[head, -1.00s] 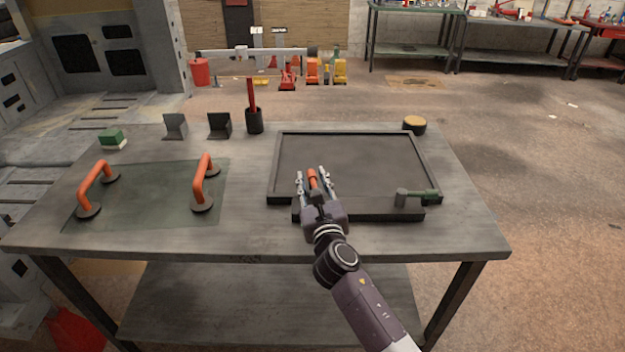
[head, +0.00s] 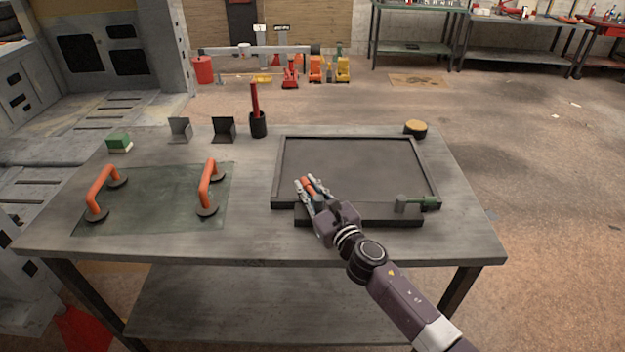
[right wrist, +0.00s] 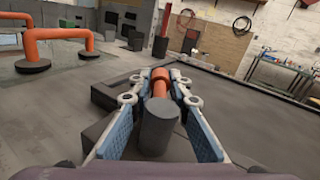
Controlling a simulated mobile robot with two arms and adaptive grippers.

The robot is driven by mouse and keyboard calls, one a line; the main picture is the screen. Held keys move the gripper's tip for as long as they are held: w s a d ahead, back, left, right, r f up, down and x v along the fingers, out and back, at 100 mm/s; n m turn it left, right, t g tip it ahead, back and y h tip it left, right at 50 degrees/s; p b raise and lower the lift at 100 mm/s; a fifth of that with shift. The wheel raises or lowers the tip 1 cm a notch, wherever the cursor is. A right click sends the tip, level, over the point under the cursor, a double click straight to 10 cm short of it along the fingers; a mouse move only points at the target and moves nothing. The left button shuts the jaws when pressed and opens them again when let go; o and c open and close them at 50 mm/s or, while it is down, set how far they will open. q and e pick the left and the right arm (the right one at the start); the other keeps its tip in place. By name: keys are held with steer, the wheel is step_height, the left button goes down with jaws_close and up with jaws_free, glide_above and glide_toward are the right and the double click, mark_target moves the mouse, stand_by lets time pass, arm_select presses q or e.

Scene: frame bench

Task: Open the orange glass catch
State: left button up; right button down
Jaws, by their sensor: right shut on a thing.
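The orange glass catch (head: 308,184) is a short lever with an orange grip at the front left of the black frame (head: 440,183). My right gripper (head: 309,187) is shut on the catch, with a finger on each side of it. In the right wrist view the orange grip (right wrist: 160,83) and a dark round pivot (right wrist: 159,127) show between the blue-padded fingers of the gripper (right wrist: 160,95). My left gripper is out of view.
A glass pane (head: 150,205) with two orange-handled suction lifters (head: 100,190) lies on the left of the bench (head: 250,235). A dark cup with a red tool (head: 257,122), two dark brackets and a green-and-white block stand behind. A round yellow-topped pot (head: 415,129) sits behind the frame.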

mark_target(322, 204)
steer(key=shift+a+n+g+y, duration=0.15)
steer(key=shift+n+g+y, duration=0.2)
steer(key=shift+y, duration=0.25)
steer(key=c, duration=1.8)
jaws_free()
steer(key=shift+s, duration=0.1)
steer(key=v, duration=1)
steer(key=shift+s+f, duration=0.15)
steer(key=shift+s, duration=0.1)
steer(key=shift+v, duration=0.8)
steer(key=shift+w, duration=0.1)
steer(key=shift+c, duration=0.5)
